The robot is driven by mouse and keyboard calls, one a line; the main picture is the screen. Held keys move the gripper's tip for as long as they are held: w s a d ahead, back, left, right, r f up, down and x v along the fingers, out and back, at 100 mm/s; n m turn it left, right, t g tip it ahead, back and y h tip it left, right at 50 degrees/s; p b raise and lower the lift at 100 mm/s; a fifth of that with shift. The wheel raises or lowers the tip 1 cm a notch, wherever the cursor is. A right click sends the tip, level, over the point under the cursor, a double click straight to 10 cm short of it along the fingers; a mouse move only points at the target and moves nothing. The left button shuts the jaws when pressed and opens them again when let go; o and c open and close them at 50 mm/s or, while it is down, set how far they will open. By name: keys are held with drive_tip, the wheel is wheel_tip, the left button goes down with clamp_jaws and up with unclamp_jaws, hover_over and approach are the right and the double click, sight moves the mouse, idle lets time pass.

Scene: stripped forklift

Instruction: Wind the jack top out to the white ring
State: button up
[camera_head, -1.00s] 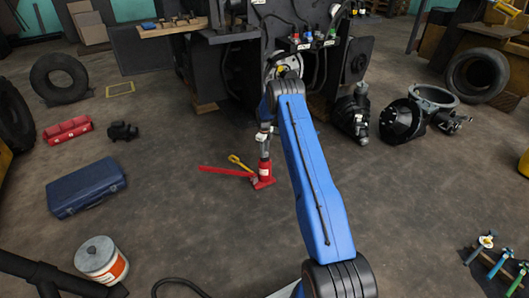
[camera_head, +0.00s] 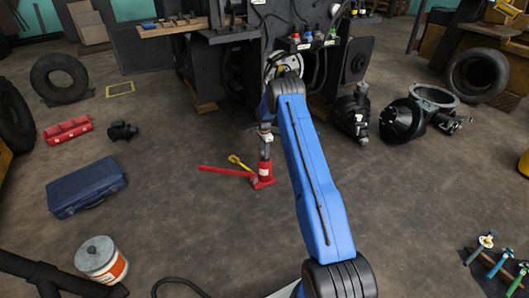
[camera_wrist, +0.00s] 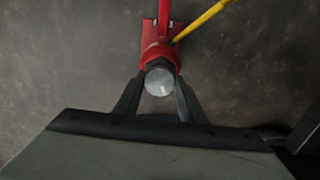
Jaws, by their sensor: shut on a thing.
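The red bottle jack (camera_head: 263,174) stands upright on the floor in front of the forklift. In the wrist view the jack (camera_wrist: 158,50) is seen from above, with its round grey top (camera_wrist: 159,82) in the middle. My gripper (camera_wrist: 159,85) has its two dark fingers on either side of the jack top, shut on it. In the head view my gripper (camera_head: 265,137) points down above the jack body. I cannot make out a white ring in either view.
A red bar (camera_head: 222,171) and a yellow-handled rod (camera_head: 238,162) reach left from the jack. The dark forklift body (camera_head: 225,70) stands behind. Machine parts (camera_head: 402,120) lie right. Floor around the jack is open.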

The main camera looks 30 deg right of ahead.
drive_tip(key=n, duration=0.4)
drive_tip(key=shift+s+f+n, duration=0.1)
drive_tip(key=shift+f+n, duration=0.05)
drive_tip(key=shift+n, duration=0.15)
drive_tip(key=n, duration=0.3)
drive_tip(key=shift+n, duration=0.3)
drive_tip(key=n, duration=0.4)
drive_tip(key=shift+s, duration=0.1)
drive_tip(key=n, duration=0.8)
drive_tip(key=shift+n, duration=0.3)
drive_tip(key=n, duration=0.4)
drive_tip(key=shift+d+n, duration=0.1)
drive_tip(key=shift+n, duration=0.2)
drive_tip(key=n, duration=0.3)
drive_tip(key=shift+n, duration=2)
